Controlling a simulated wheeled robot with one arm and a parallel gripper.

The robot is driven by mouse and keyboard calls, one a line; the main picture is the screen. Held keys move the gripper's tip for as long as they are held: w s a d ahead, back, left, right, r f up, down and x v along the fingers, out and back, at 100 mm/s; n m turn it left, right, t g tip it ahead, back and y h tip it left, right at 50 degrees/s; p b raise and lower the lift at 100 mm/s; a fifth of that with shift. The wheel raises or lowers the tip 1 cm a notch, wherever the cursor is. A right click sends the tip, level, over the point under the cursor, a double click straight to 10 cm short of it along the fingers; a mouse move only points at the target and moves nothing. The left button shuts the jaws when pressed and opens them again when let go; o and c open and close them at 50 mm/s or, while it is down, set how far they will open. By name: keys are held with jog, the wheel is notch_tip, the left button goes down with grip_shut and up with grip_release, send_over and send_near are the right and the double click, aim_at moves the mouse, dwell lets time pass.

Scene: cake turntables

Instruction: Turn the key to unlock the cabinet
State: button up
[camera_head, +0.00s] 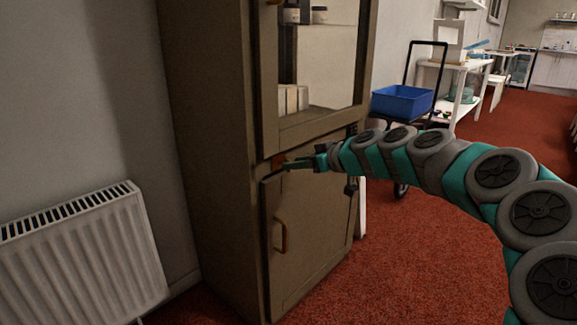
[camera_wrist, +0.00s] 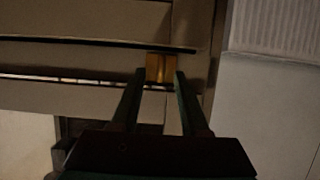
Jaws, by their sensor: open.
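The tall brown cabinet (camera_head: 215,150) stands by the left wall, with a glazed upper door and a solid lower door (camera_head: 310,235). A small brass-coloured piece (camera_head: 278,160) sits at the left between the two doors; I cannot tell key from lock. It also shows in the wrist view (camera_wrist: 160,67). My gripper (camera_head: 288,164) is open right in front of it. In the wrist view my fingertips (camera_wrist: 159,74) lie on either side of the brass piece's near edge, with a gap between them. Whether they touch it I cannot tell.
The lower door has a brass-coloured handle (camera_head: 283,236) and looks shut. Jars and pale items stand behind the upper glass. A white radiator (camera_head: 85,250) is at the left. A trolley with a blue crate (camera_head: 403,101) stands behind my arm. Red carpet in front is clear.

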aim_at(289, 172)
jog(key=shift+x, duration=1.75)
jog(key=shift+s, duration=0.1)
grip_shut()
